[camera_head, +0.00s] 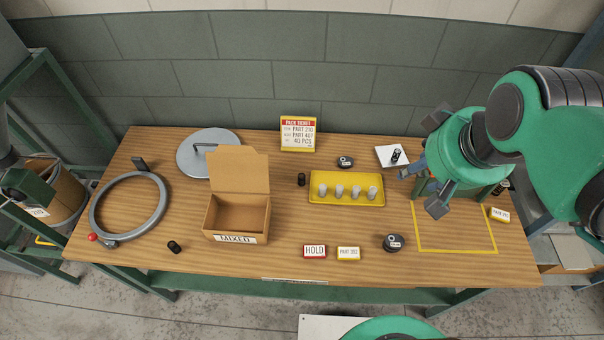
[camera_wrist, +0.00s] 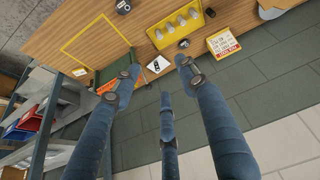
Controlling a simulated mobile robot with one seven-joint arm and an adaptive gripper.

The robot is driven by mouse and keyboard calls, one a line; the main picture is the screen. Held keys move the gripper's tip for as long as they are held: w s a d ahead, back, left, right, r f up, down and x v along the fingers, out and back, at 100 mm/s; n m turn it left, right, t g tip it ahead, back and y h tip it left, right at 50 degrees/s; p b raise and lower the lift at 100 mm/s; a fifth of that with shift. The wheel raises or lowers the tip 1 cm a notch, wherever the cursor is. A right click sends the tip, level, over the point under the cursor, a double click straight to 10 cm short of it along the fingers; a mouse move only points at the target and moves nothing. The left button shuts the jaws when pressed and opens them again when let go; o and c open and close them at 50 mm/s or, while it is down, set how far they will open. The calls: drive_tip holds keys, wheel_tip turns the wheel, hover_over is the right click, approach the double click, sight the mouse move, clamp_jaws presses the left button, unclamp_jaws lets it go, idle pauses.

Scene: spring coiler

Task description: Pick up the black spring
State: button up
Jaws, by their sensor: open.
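Small dark cylinders that could be the black spring show in the head view: one stands left of the yellow tray (camera_head: 301,180), one lies near the front left (camera_head: 174,247). Another dark upright piece (camera_head: 396,156) is on a white square pad (camera_head: 384,152); it also shows in the wrist view (camera_wrist: 154,67). Coils are too small to make out, so I cannot tell which is the spring. My gripper (camera_head: 418,176) is open and empty, over the right part of the table beside the pad. In the wrist view its three blue-grey fingers (camera_wrist: 158,78) spread around the pad's direction.
The yellow tray (camera_head: 346,202) holds several pale cylinders. An open cardboard box (camera_head: 222,217), a grey ring (camera_head: 92,222), a grey lid (camera_head: 185,160), two dark spools (camera_head: 393,242) (camera_head: 345,161) and a ticket sign (camera_head: 298,133) stand around. The yellow-outlined area (camera_head: 455,250) is partly free.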

drive_tip(key=w+a+f+n+g+p, duration=0.1)
drive_tip(key=w+a+f+n, duration=0.35)
drive_tip(key=w+n, duration=0.35)
drive_tip(key=w+a+f+n+g+p, duration=0.25)
drive_tip(key=w+a+n, duration=0.35)
drive_tip(key=w, duration=0.4)
drive_tip(key=w+a+f+n+g, duration=0.1)
drive_tip(key=w+a+f+n, duration=0.3)
drive_tip(key=f, duration=0.5)
drive_tip(key=w+a+f+n+p, duration=0.1)
drive_tip(key=w+a+f+n, duration=0.3)
drive_tip(key=a+f+n, duration=0.5)
drive_tip(key=shift+a+f+n+g, duration=0.25)
drive_tip(key=shift+f+n+g, duration=0.1)
drive_tip(key=shift+f+n, duration=0.35)
drive_tip(key=shift+f, duration=0.1)
hover_over(302, 176)
drive_tip(key=shift+f, duration=4.25)
